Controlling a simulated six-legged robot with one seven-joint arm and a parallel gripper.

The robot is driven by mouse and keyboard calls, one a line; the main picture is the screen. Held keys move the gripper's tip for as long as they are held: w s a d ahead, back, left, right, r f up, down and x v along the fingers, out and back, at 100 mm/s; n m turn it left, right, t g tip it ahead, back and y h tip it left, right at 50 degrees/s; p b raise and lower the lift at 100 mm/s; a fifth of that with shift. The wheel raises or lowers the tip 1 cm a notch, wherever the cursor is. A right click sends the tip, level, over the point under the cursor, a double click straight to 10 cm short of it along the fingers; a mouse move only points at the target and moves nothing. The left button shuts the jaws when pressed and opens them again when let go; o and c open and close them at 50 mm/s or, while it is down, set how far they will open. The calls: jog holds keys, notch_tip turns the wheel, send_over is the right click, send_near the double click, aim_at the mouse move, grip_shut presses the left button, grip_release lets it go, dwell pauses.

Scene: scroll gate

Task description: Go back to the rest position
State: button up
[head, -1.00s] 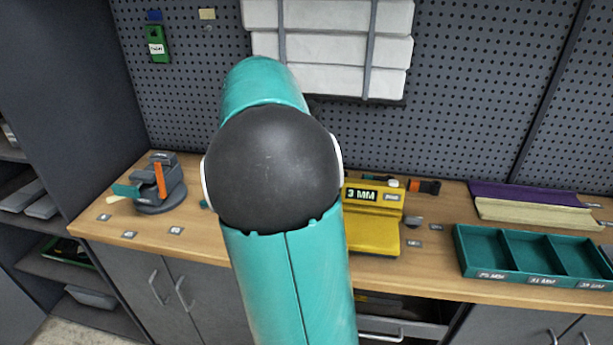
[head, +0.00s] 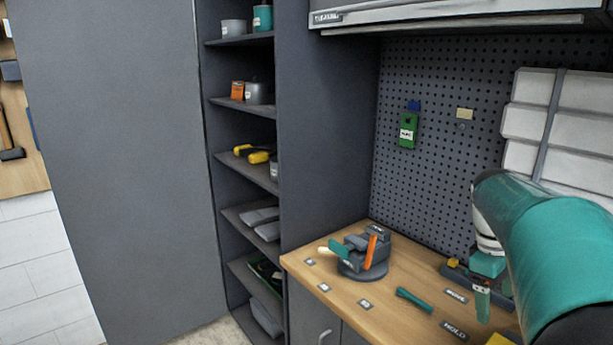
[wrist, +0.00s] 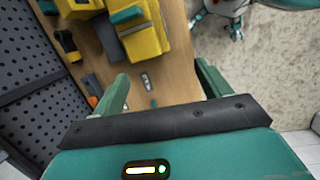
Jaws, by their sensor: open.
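My arm (head: 560,250) reaches in from the right side of the head view, over the wooden bench (head: 350,290). My gripper (wrist: 163,82) shows in the wrist view as two teal fingers spread apart with nothing between them. It also shows in the head view (head: 482,302), low over the right part of the bench. Its exact height above the bench is hard to tell.
A grey vise-like device (head: 365,258) with an orange lever stands on the bench. A teal-handled tool (head: 415,300) lies nearby. A yellow block (wrist: 146,38) shows in the wrist view. A tall shelf (head: 245,170) stands left; pegboard (head: 440,90) backs the bench.

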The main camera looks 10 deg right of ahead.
jog(key=s+a+f+m+t, duration=0.1)
jog(key=s+a+t, duration=0.1)
jog(key=a, duration=0.7)
jog(key=s+a+f+m+t+y, duration=0.1)
jog(key=s+a+m+t, duration=0.1)
jog(key=a, duration=0.7)
jog(key=s+a+f+m+t+y, duration=0.1)
jog(key=s+a+t, duration=0.2)
jog(key=a, duration=0.7)
jog(key=shift+s+f, duration=0.3)
jog(key=shift+f, duration=0.1)
jog(key=shift+a, duration=0.1)
